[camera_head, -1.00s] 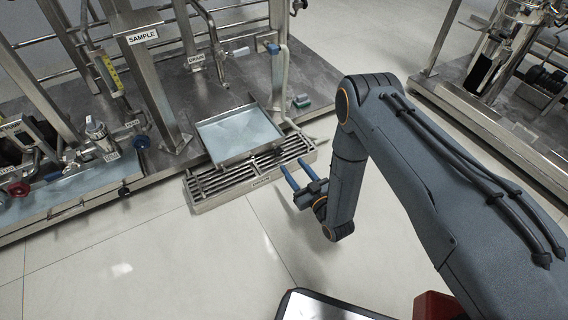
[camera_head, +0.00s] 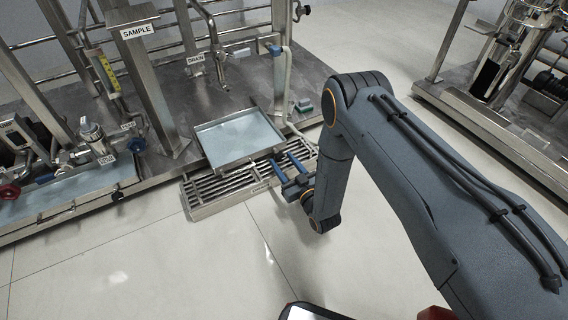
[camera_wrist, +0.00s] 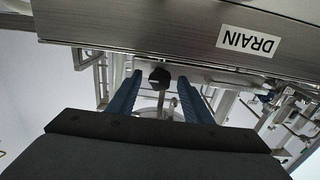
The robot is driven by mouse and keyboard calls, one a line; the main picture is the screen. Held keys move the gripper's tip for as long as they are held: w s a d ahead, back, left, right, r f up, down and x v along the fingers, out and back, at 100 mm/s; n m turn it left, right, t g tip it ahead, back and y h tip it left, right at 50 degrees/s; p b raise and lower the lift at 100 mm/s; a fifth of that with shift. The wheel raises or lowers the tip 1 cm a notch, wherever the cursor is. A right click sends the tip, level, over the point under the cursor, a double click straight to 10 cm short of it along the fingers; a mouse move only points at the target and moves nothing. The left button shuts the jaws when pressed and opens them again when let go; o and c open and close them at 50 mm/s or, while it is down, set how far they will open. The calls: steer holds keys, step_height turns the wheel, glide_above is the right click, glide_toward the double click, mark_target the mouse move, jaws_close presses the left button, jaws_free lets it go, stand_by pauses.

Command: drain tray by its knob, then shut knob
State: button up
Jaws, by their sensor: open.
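The tray (camera_head: 238,137) is a square metal pan holding pale bluish liquid, set above a slatted drain grate (camera_head: 215,190). My gripper (camera_head: 281,158) is open, its two blue fingers reaching over the grate's right part, close to the tray's front right corner. In the wrist view, a black round knob (camera_wrist: 160,77) on a metal stem shows between the open fingertips of my gripper (camera_wrist: 160,84), with nothing gripped. I cannot tell how far beyond the fingertips it is. I cannot make out this knob in the head view.
A wall with an upside-down DRAIN label (camera_wrist: 248,40) lies close above the fingers in the wrist view. A pale hose (camera_head: 284,95) and a post stand behind the tray. A SAMPLE post (camera_head: 150,85) stands to the left. The floor in front is clear.

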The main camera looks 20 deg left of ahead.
steer(key=shift+c, duration=0.5)
steer(key=c, duration=1)
